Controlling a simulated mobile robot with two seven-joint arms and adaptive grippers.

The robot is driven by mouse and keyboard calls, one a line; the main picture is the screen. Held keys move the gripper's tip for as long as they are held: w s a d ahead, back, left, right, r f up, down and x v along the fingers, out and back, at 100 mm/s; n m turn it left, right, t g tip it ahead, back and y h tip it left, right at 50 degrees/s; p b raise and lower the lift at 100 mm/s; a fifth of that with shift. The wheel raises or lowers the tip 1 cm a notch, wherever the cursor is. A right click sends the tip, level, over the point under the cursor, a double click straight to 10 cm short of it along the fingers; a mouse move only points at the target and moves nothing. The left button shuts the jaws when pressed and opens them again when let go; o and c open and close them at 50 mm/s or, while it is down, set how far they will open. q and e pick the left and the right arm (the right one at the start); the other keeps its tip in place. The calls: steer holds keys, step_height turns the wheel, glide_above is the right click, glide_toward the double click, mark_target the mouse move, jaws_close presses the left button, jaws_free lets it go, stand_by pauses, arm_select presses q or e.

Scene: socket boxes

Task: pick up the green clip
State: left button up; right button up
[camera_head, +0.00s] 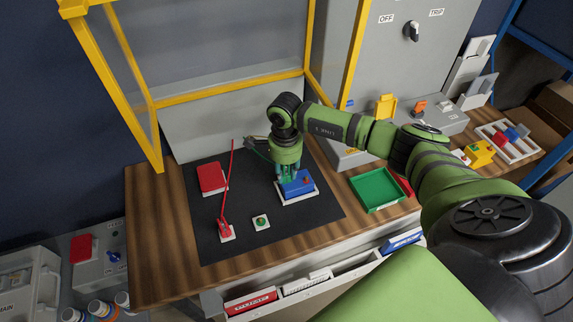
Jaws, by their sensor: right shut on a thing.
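My right gripper (287,170) points down over the blue box (298,187) on its white base and is shut. The clip itself is mostly hidden by the fingers. I cannot tell whether it touches the blue box. My left gripper is not in view.
A red piece (225,229) with a tall thin red rod stands on the mat's left side. A red block (211,178) lies behind it. A green tray (377,189) stands right of the mat. The yellow frame (150,125) and grey cabinet (390,65) bound the back.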

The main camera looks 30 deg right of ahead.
step_height(320, 180, up, 9)
steer(key=b, duration=0.3)
steer(key=shift+r, duration=0.55)
